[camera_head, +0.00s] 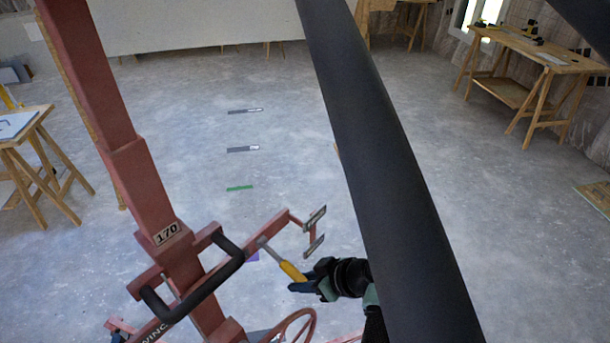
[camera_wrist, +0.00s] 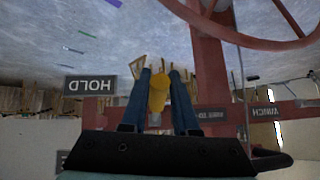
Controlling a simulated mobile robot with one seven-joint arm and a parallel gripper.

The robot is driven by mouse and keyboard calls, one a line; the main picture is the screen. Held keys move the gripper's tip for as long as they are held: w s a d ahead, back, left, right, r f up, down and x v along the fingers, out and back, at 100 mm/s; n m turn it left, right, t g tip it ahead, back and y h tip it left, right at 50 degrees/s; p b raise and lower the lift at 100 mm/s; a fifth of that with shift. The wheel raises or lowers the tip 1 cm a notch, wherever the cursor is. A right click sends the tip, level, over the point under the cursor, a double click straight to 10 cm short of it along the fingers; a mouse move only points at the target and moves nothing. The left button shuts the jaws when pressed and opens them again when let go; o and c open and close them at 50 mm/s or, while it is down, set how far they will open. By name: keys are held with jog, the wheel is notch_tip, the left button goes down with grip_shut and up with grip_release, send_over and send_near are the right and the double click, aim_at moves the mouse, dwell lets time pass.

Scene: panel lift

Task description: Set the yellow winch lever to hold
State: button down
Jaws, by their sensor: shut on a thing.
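The yellow winch lever (camera_head: 291,271) sticks out from the red panel lift (camera_head: 167,220) on a grey shank. My gripper (camera_head: 304,282) is at the lever's yellow grip, just right of the lift's mast. In the wrist view my gripper's two blue fingers (camera_wrist: 160,100) are shut on the yellow lever (camera_wrist: 158,92), one finger on each side. A HOLD plate (camera_wrist: 90,85) shows upside down beside the fingers in the wrist view. The wrist view also shows part of another plate low down, mostly hidden by my gripper. I cannot tell exactly which setting the lever is at.
A black handlebar (camera_head: 205,283) curves out from the mast left of the lever. A red handwheel (camera_head: 290,328) is below the lever. Wooden work tables (camera_head: 525,62) stand at the room's sides. Grey floor with coloured strips (camera_head: 240,188) lies open beyond the lift.

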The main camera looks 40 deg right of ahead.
jog(key=shift+w+f+t+b, duration=0.25)
jog(key=shift+f+t+b, duration=0.55)
jog(key=shift+b, duration=0.35)
jog(key=shift+a, duration=0.1)
jog(key=c, duration=0.7)
grip_release()
jog(key=shift+w, duration=0.1)
jog(key=b+v, duration=0.1)
jog(key=v, duration=1.2)
jog(key=shift+b, duration=0.35)
jog(key=shift+w, duration=0.1)
